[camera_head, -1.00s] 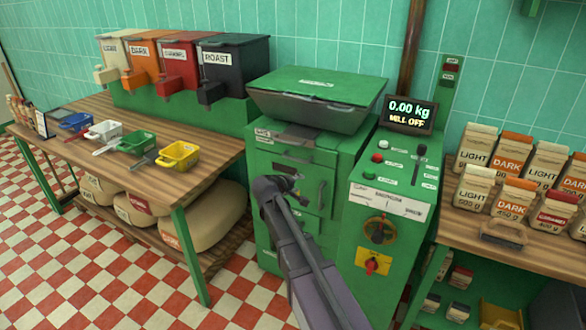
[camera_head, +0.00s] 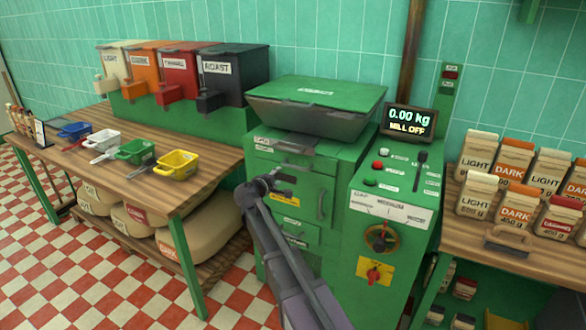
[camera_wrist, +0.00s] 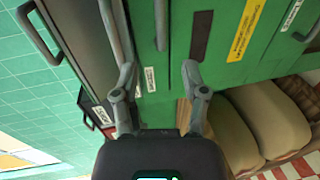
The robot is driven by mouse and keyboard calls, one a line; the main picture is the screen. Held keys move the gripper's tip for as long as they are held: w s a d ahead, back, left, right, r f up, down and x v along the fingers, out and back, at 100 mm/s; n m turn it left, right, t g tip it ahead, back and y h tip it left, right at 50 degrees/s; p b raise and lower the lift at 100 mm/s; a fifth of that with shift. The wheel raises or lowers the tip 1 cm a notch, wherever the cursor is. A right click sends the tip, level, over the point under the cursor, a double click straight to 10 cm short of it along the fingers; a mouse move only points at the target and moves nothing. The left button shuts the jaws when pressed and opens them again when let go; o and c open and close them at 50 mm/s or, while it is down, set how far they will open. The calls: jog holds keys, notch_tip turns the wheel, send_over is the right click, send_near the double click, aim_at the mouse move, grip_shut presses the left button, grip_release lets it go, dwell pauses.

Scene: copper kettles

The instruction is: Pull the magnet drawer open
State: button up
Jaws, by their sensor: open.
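The green mill cabinet (camera_head: 318,180) stands in the middle of the head view, with several drawer fronts and small labels on its face. I cannot read which front is the magnet drawer. One front has a yellow label (camera_head: 284,197), which also shows in the wrist view (camera_wrist: 244,30). My gripper (camera_head: 264,184) is in front of the left part of this face, partly covering it. In the wrist view my gripper (camera_wrist: 158,72) has its two fingers spread apart with nothing between them, facing the green front. I cannot tell whether a finger touches a handle.
A wooden bench (camera_head: 130,195) with colored scoops and sacks beneath stands at left. A control panel with a red knob (camera_head: 374,273) and a display (camera_head: 408,122) is at right. Another bench (camera_head: 475,235) holds paper bags. The checkered floor is clear at front left.

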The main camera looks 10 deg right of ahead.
aim_at(293, 167)
jog(key=b+x, duration=0.2)
jog(key=x, duration=1.1)
jog(key=shift+b, duration=0.3)
grip_shut()
jog(key=shift+a, duration=0.15)
